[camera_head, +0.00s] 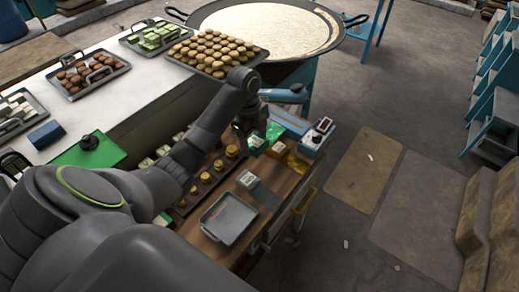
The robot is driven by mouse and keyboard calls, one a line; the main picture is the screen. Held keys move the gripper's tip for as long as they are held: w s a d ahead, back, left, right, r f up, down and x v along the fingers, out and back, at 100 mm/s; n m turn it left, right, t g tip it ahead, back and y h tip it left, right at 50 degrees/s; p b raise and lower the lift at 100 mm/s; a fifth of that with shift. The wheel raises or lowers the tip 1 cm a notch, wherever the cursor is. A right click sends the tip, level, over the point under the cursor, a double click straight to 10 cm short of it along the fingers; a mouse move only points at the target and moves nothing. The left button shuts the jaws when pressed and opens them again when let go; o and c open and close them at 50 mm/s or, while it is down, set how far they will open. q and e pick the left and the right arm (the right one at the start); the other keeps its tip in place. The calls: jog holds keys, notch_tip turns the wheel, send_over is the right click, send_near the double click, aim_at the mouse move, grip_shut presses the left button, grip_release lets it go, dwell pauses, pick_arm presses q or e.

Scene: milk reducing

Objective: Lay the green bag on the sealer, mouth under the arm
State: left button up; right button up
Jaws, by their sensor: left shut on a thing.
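My left arm reaches in from the left, and its gripper (257,128) is shut on the green bag (272,135). The bag is shiny, partly hidden by the gripper, and has a pale label (256,141) at its near side. It is at the left end of the blue sealer (290,121), which has a small control box (319,132) at its right end. I cannot tell whether the bag rests on the sealer or hangs above it, or where its mouth lies. My right gripper is not in view.
Gold bags (296,163) lie just in front of the sealer. A grey tray (229,219) and a small grey box with a white label (248,180) are on the wooden cart top. A tray of round sweets (215,52) and a wide pan (265,28) stand behind.

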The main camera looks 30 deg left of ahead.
aim_at(256, 146)
pick_arm(q)
jog(key=shift+a+f, duration=0.1)
jog(key=shift+f, duration=0.05)
jog(key=s+d+f+b, duration=0.1)
jog(key=d+b, duration=0.1)
jog(key=b, duration=0.1)
jog(key=shift+s+f, duration=0.3)
jog(key=shift+f+b, duration=0.6)
jog(key=shift+f, duration=0.2)
jog(key=f, duration=0.1)
jog(key=f+p, duration=0.1)
jog(key=f, duration=0.1)
jog(key=a+f, duration=0.1)
jog(key=shift+w+f, duration=0.15)
jog(key=shift+w, duration=0.15)
jog(key=shift+d+f+p, duration=0.1)
jog(key=shift+f+p, duration=0.2)
jog(key=shift+f, duration=0.05)
jog(key=shift+s+f, duration=0.1)
jog(key=shift+f, duration=0.5)
jog(key=o, duration=1)
jog(key=shift+r, duration=0.1)
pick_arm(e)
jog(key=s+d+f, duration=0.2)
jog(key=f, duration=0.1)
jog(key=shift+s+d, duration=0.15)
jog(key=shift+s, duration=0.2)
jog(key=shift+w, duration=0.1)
